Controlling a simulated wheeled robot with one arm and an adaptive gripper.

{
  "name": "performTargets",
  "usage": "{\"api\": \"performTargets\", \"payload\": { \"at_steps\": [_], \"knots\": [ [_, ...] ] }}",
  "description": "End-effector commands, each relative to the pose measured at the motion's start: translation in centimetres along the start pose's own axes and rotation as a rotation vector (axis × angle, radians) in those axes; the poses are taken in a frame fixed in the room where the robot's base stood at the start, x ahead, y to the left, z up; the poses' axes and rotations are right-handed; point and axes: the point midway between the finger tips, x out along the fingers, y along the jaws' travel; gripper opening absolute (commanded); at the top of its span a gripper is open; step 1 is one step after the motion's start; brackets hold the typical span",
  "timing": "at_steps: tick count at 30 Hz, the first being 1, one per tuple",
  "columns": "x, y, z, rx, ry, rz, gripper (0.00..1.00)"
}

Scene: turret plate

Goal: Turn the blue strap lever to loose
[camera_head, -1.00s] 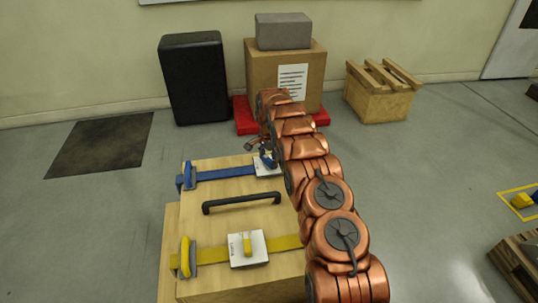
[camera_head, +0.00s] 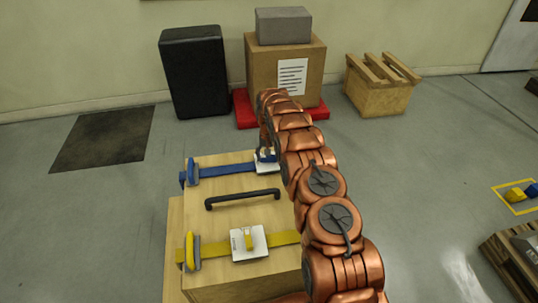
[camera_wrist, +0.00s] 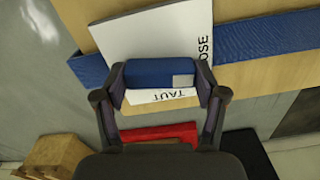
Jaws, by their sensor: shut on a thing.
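The blue strap lever (camera_wrist: 145,74) lies between the fingers of my gripper (camera_wrist: 160,82) in the wrist view, and the gripper is shut on it. The lever sits on a white plate (camera_wrist: 165,30) lettered TAUT below the lever and LOOSE, partly covered, on the right. The blue strap (camera_wrist: 262,38) runs out under the plate on both sides. In the head view the blue strap (camera_head: 228,170) crosses the far end of a wooden crate (camera_head: 250,215). There my arm hides most of my gripper and the lever; part of the white plate (camera_head: 266,168) shows.
A yellow strap (camera_head: 284,238) with its own lever (camera_head: 248,238) crosses the crate's near end. A black handle (camera_head: 242,199) lies between the straps. Behind stand a cardboard box (camera_head: 262,75) on a red base, a black case (camera_head: 194,72) and a wooden box (camera_head: 378,90).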

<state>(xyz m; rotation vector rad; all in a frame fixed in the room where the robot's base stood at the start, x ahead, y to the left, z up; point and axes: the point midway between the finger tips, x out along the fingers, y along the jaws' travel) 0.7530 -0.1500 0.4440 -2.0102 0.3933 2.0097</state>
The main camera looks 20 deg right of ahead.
Motion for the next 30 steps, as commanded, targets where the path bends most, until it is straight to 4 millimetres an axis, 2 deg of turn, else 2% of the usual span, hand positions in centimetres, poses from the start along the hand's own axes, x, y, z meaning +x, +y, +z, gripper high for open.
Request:
{"api": "performTargets", "payload": {
  "at_steps": [12, 28, 29, 30],
  "knots": [
    [0.19, 0.10, 0.20, -0.179, -0.007, 0.001, 0.36],
    [0.24, 0.10, 0.21, -0.203, -0.007, 0.001, 0.36],
    [0.24, 0.10, 0.21, -0.202, -0.007, 0.001, 0.72],
    [0.24, 0.10, 0.21, -0.202, -0.007, 0.001, 0.76]
  ]
}}
